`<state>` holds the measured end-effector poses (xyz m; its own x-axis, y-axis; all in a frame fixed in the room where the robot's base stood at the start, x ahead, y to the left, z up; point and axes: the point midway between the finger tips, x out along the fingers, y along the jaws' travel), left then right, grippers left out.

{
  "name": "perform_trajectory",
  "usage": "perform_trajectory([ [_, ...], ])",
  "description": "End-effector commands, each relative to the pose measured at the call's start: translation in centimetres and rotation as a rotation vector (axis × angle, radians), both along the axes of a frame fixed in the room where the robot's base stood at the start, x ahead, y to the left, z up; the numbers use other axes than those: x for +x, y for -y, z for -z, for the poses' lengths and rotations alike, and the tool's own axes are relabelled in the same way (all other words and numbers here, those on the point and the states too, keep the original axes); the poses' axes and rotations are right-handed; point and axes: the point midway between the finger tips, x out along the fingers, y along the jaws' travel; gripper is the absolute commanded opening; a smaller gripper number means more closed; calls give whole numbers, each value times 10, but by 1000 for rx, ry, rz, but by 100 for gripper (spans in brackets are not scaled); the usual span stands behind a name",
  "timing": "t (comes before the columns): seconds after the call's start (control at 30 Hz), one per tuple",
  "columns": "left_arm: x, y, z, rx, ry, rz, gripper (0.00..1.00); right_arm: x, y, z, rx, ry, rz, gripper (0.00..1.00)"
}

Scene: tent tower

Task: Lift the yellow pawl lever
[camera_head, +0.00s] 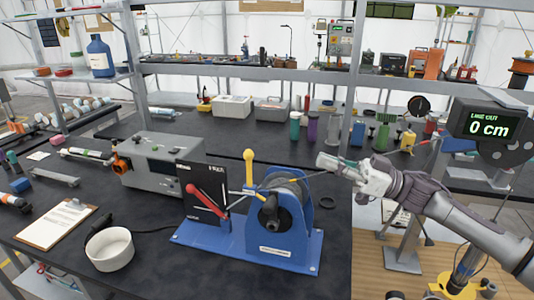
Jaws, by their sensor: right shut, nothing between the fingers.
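The yellow pawl lever (249,168) stands upright on the blue winch (303,221), with a round yellow knob on top. The winch has a cable drum and sits on a blue base plate on the dark bench. A red lever (207,199) slants across the black panel left of the yellow lever. My right gripper (322,163) comes in from the right and is shut and empty. It is to the right of the yellow lever, apart from it, near the upper right of the drum. My left gripper is out of view.
A display (487,126) at the right reads "LINE OUT 0 cm". A grey instrument box (160,165) stands behind the winch on the left. A white bowl (109,248) and a clipboard (57,223) lie at the left.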

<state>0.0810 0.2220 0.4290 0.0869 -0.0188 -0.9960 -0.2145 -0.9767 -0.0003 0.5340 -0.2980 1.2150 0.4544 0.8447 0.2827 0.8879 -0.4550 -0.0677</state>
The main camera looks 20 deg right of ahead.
Motion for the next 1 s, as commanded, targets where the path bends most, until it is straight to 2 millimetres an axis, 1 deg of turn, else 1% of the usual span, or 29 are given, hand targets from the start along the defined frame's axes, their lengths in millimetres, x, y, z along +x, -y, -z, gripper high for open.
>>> perform_trajectory([
  [0.03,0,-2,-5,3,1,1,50,2,-5,-5,2,3,-2,0],
  [0.17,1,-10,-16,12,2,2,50,12,-24,-14,5,5,-4,0],
  [0.23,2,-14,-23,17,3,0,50,19,-36,-20,6,5,-4,0],
  [0.5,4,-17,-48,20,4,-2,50,45,-85,-35,3,4,-3,0],
  [0.53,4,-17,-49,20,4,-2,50,46,-89,-28,4,-1,-3,0],
  [0.6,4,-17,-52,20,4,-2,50,50,-97,-22,3,-1,-3,0],
  [0.7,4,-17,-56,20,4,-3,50,55,-106,-16,3,0,-2,0],
  [0.83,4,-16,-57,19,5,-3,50,57,-111,-10,1,1,-1,0],
  [1.0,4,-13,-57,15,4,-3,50,58,-113,-8,1,1,-1,0],
])
